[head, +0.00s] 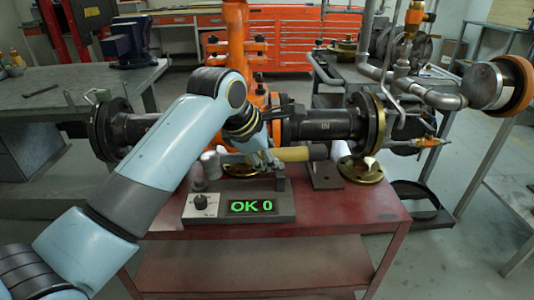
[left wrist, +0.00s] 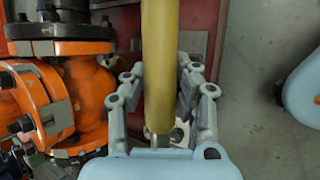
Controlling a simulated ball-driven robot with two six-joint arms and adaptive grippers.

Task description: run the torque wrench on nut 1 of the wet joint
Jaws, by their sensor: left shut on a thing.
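My left gripper (head: 264,158) is shut on the yellow handle of a tool, apparently the torque wrench (head: 300,153), just above the red bench. In the left wrist view the yellow handle (left wrist: 160,65) runs lengthwise between the fingers of the left gripper (left wrist: 165,100). A grey metal part (head: 212,163) shows left of the gripper; I cannot tell whether it belongs to the wrench. The orange valve (head: 237,40) and its black pipe (head: 325,124) stand behind, partly hidden by my arm. Dark flange bolts (left wrist: 24,125) show in the left wrist view. Which is nut 1 cannot be told. My right gripper is not in view.
A grey box (head: 210,212) with a knob and a display (head: 251,206) reading "OK 0" sits at the front of the red bench (head: 330,215). A brass flange (head: 361,170) lies at the right. Bent grey piping (head: 425,95) overhangs the right side. The bench's front right is clear.

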